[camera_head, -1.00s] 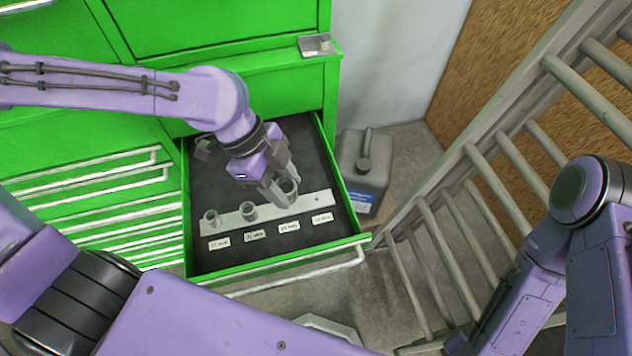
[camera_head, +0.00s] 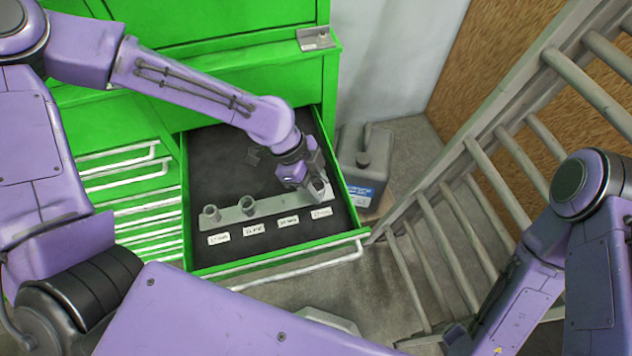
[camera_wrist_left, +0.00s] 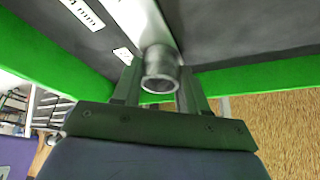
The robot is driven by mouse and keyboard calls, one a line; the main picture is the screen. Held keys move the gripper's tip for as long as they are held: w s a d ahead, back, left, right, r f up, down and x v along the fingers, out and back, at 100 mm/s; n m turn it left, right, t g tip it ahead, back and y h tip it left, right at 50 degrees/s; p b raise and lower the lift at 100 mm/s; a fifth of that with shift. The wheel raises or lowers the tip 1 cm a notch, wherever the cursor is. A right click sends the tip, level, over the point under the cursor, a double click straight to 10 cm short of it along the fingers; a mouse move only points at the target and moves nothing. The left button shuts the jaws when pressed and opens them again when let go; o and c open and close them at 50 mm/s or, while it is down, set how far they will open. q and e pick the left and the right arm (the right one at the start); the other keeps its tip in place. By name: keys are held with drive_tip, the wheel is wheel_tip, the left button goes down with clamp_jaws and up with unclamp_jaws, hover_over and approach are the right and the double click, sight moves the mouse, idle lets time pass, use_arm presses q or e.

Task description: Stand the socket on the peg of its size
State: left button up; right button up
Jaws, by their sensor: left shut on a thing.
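My left gripper (camera_head: 317,187) is shut on a grey metal socket (camera_head: 320,193) at the right end of a pale rail (camera_head: 284,204) in the open drawer. In the left wrist view the socket (camera_wrist_left: 160,72) sits between the two fingers, its round open end toward the camera, with the rail behind it. The gripper hides the right-end peg, so I cannot tell whether the socket is on it. Two other sockets stand on the rail, one at the left end (camera_head: 211,214) and one beside it (camera_head: 247,206). My right gripper is not clearly in view.
Several white size labels (camera_head: 254,229) lie in front of the rail; their print is hard to read. The green drawer front (camera_head: 290,250) and side walls bound the space. A grey canister (camera_head: 363,165) stands right of the drawer, and a ladder (camera_head: 480,150) leans further right.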

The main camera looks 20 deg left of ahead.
use_arm(q)
drive_tip(key=o, duration=1.1)
drive_tip(key=v, duration=1.2)
drive_tip(key=shift+r, duration=0.1)
